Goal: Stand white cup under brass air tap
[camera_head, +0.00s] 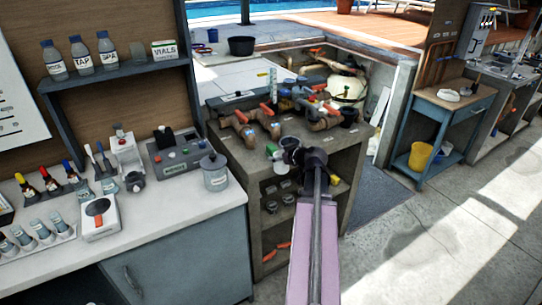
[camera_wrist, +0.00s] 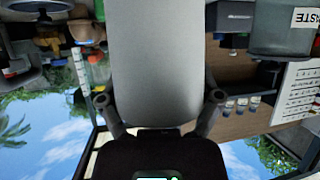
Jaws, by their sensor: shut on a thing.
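My gripper (camera_wrist: 158,97) is shut on a smooth pale grey thing, likely the white cup (camera_wrist: 155,60) in shade. Its fingers press on both sides, and the cup fills the middle of the wrist view. In the head view my gripper (camera_head: 287,152) is over the front of the brown workbench; my arm hides most of what it holds. Brown valves and pipes with orange handles (camera_head: 266,110) stand on that bench behind the gripper. I cannot tell which fitting, if any, is the brass air tap.
The brown workbench (camera_head: 338,152) is crowded on top and has open shelves below. On the left, a white counter (camera_head: 150,225) carries bottles, instruments and a lidded grey canister (camera_head: 214,176). A blue cart (camera_head: 440,112) with a yellow bucket (camera_head: 420,156) stands right.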

